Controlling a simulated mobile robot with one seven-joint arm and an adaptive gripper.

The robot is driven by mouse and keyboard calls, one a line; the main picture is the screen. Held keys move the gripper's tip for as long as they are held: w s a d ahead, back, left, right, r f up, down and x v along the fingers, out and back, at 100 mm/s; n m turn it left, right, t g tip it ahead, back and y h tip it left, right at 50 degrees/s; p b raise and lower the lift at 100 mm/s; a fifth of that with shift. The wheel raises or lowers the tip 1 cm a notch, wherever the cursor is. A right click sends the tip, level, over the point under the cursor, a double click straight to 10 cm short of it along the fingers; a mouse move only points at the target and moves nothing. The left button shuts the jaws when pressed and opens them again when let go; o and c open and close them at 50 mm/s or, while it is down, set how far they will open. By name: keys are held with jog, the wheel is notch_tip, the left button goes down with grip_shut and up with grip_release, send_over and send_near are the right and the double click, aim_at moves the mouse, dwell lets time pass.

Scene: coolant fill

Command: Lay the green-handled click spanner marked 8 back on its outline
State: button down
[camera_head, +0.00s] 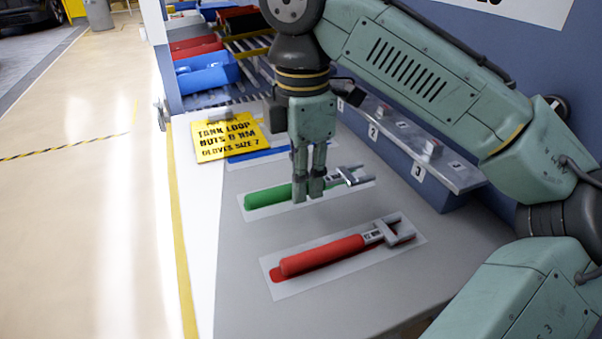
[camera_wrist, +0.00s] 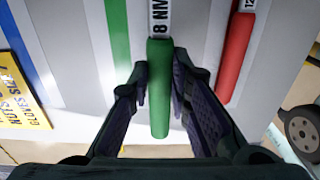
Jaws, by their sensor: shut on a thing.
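The green-handled click spanner (camera_head: 350,177) is between the fingers of my gripper (camera_head: 309,190). In the wrist view its green handle (camera_wrist: 159,90) runs between both fingers, with the marking 8 NM just above. The metal head points right in the head view. The green outline (camera_wrist: 117,40) on its white card lies to the left of the spanner in the wrist view, roughly parallel to it. The spanner appears held above the surface, offset from the outline towards the red spanner. In the head view my fingers hide part of the handle, and spanner and outline overlap.
A red-handled spanner (camera_head: 322,255) lies on its card on the near side. A yellow sign (camera_head: 225,138) and a blue outline (camera_head: 262,154) lie beyond. A numbered metal rail (camera_head: 440,168) stands to the right. Grey table lies bare at the front left.

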jog(key=w, duration=0.5)
jog(key=shift+a+f, duration=0.1)
jog(key=shift+f, duration=0.05)
jog(key=shift+w+f+p, duration=0.1)
jog(key=shift+f+p, duration=0.25)
jog(key=shift+f, duration=1.5)
jog(key=shift+f, duration=0.1)
jog(key=c, duration=1.5)
grip_release()
notch_tip(320, 180, up, 12)
jog(key=shift+r+p, duration=0.15)
jog(key=shift+p, duration=0.5)
